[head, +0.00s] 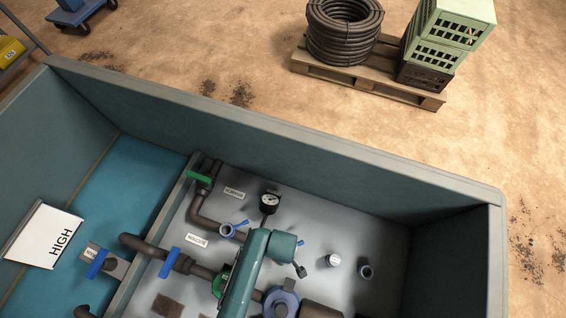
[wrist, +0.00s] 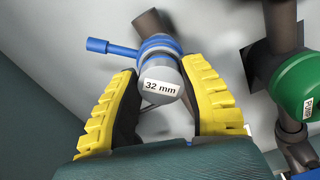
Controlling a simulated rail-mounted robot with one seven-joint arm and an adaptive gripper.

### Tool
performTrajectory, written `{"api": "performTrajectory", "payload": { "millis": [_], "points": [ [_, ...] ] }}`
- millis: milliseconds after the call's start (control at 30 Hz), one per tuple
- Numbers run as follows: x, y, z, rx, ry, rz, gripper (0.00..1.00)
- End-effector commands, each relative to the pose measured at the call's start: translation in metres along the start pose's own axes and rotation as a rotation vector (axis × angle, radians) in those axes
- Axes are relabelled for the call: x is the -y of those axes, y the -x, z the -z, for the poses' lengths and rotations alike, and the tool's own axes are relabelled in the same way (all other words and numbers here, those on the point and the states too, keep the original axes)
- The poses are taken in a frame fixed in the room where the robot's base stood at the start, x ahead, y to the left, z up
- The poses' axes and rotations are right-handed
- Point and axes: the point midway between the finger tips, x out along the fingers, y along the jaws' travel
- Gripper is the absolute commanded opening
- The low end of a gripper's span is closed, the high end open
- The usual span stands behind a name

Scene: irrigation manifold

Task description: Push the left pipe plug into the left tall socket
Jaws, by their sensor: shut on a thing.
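The grey pipe plug (wrist: 160,87), labelled "32 mm" on its end, sits between the yellow fingers of my gripper (wrist: 160,74) in the wrist view. The fingers are shut on its sides. Just behind the plug is a blue-collared socket (wrist: 157,44) with a blue lever pointing left and a dark pipe beyond it. The plug lines up roughly with the collar and covers its mouth, so I cannot tell how deep it sits. In the head view my arm hides the fingertips and the held plug.
The head view shows a blue-rimmed fitting (head: 228,230), a gauge (head: 270,203), a white-topped cylinder (head: 333,260) and a dark cup (head: 366,271) inside the bin's grey wall (head: 300,140).

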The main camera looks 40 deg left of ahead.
Motion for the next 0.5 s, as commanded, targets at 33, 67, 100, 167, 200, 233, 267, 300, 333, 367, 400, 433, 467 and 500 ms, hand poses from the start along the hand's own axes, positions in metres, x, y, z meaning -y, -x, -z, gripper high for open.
{"api": "performTrajectory", "payload": {
  "millis": [33, 67, 100, 167, 200, 233, 267, 300, 333, 367, 400, 433, 467, 500],
  "points": [
    [-0.0001, -0.0012, 0.0000, 0.000, 0.000, 0.000, 0.07],
    [-0.0002, -0.0016, 0.0000, 0.000, 0.000, 0.000, 0.07],
    [-0.0001, -0.0023, 0.0000, 0.000, 0.000, 0.000, 0.07],
    [-0.0002, -0.0032, 0.0000, 0.000, 0.000, 0.000, 0.07],
    [-0.0002, -0.0038, 0.0000, 0.000, 0.000, 0.000, 0.07],
    [-0.0002, -0.0042, 0.0000, 0.000, 0.000, 0.000, 0.07],
    [-0.0002, -0.0047, 0.0001, 0.000, 0.000, -0.001, 0.07],
    [-0.0002, -0.0053, 0.0001, 0.000, 0.000, -0.001, 0.07],
    [-0.0002, -0.0057, 0.0001, 0.000, 0.000, -0.001, 0.07],
    [-0.0003, -0.0061, 0.0001, 0.000, 0.000, -0.001, 0.07],
    [-0.0003, -0.0067, 0.0001, 0.000, 0.000, -0.001, 0.07],
    [-0.0003, -0.0071, 0.0001, 0.000, 0.000, -0.001, 0.07],
    [-0.0003, -0.0076, 0.0001, 0.000, 0.000, -0.001, 0.07],
    [-0.0003, -0.0082, 0.0001, 0.000, 0.000, -0.001, 0.07]
  ]
}}
